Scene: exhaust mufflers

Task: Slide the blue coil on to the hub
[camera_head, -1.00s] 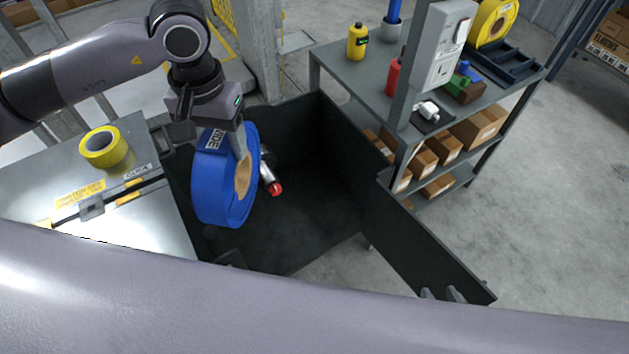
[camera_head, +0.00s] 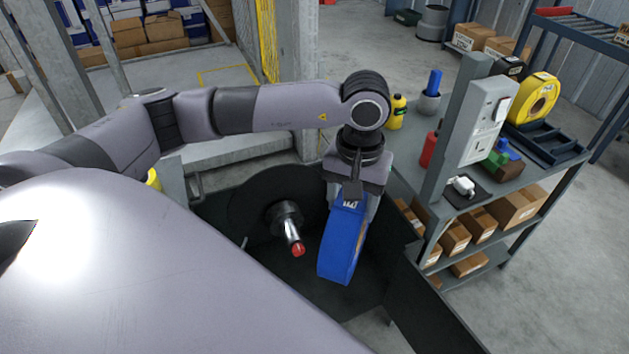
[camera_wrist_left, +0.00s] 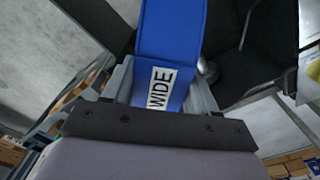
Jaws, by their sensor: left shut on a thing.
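The blue coil (camera_head: 344,244) hangs upright from my left gripper (camera_head: 352,196) in the head view, to the right of the hub. The gripper is shut on the coil's upper rim. My right gripper is not in view.
Dark panels (camera_head: 405,290) enclose the hub. At right, a grey shelf unit (camera_head: 525,178) holds cardboard boxes, a yellow coil (camera_head: 533,98) and a red bottle (camera_head: 429,150). A grey post with a switch box (camera_head: 487,122) rises at the shelf's near side.

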